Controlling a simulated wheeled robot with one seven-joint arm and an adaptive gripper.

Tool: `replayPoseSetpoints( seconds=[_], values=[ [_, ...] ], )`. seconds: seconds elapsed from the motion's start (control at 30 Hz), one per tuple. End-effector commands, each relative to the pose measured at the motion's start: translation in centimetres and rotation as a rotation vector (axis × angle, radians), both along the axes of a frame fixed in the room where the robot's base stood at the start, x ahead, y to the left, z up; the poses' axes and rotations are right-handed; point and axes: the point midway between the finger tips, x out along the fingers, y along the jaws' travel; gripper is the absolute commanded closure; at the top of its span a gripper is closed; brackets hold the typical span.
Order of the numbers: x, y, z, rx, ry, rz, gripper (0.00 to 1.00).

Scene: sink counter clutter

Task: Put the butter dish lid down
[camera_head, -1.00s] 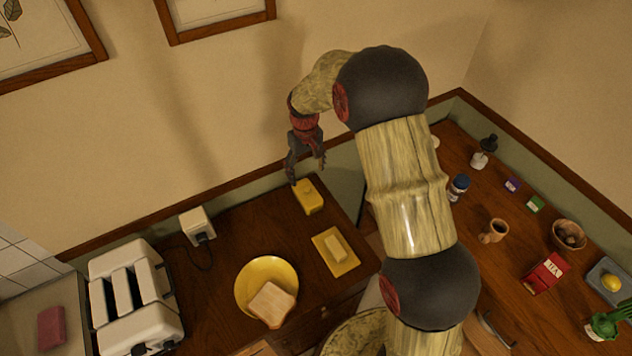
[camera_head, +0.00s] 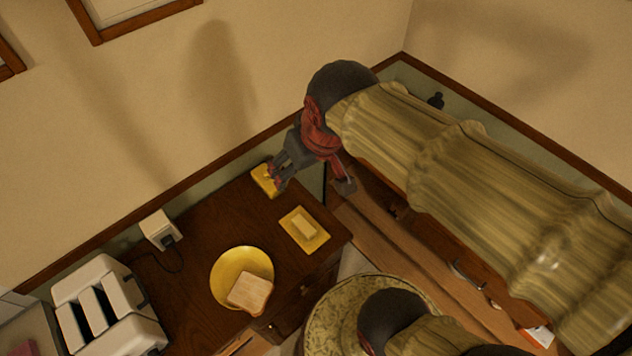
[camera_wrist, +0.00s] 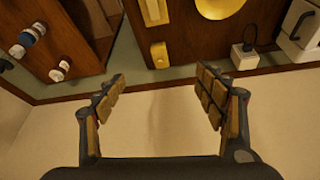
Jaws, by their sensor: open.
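The yellow butter dish lid (camera_head: 264,181) sits on the dark wooden counter near the wall, partly hidden by a finger in the head view. In the wrist view the lid (camera_wrist: 159,55) shows a small knob and lies beyond the fingertips, between their lines. The yellow butter dish base (camera_head: 316,241) rests nearer the front of the counter with a block of butter (camera_head: 304,228) on it, uncovered. My gripper (camera_head: 312,184) is wide open beside the lid. In the wrist view my gripper (camera_wrist: 161,78) has nothing between its fingers.
A yellow plate (camera_head: 228,279) with a bread slice (camera_head: 250,292) stands left of the dish base. A white toaster (camera_head: 110,312) and a wall socket box (camera_head: 160,230) are farther left. The wall runs close behind the lid. A second counter (camera_wrist: 45,65) lies across a gap.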

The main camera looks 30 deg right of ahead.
Motion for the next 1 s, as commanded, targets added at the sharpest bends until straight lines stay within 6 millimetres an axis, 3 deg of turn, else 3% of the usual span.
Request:
replayPoseSetpoints(
  seconds=[0.1,0.2,0.67,0.87,1.0],
  values=[
    [-3.0,0.0,0.1,0.006,-0.042,-0.013,0.29],
    [-4.4,0.0,-0.1,0.010,-0.061,-0.021,0.29],
    [-5.1,0.0,-0.4,0.012,-0.070,-0.025,0.29],
    [-5.1,0.0,-2.7,0.012,-0.070,-0.024,0.29],
    [-5.1,0.0,-5.9,0.012,-0.069,-0.024,0.29]
  ],
)
